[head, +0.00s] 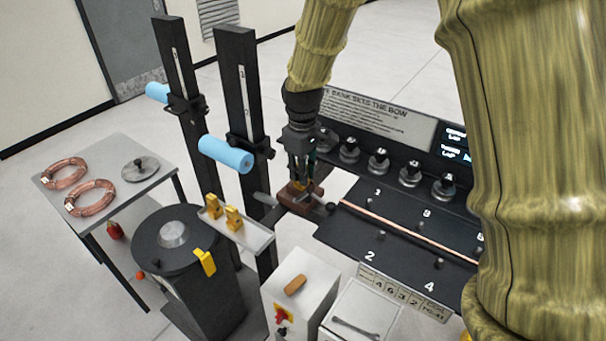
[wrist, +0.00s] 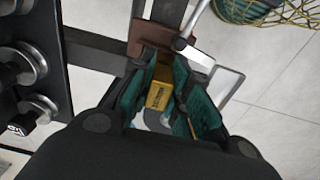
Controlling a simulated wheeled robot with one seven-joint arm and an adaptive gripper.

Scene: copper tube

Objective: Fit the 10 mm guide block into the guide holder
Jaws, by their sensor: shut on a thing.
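My gripper (head: 299,176) points down at the brown guide holder (head: 300,197) at the left end of the black bench. In the wrist view, my green-padded gripper fingers (wrist: 162,98) are shut on a yellow guide block (wrist: 158,93) with dark lettering. The guide holder (wrist: 150,37) is just beyond the block in that view. The block's far end is at or close to the holder; I cannot tell if it is inside. Two other yellow guide blocks (head: 233,217) stand on a small grey tray (head: 257,238) left of the holder.
A copper tube (head: 400,228) runs along the bench right of the holder. Several round knobs (head: 378,160) line the bench's back. Two black posts with blue rollers (head: 226,154) stand to the left. A white box (head: 303,277) with a wooden piece stands in front.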

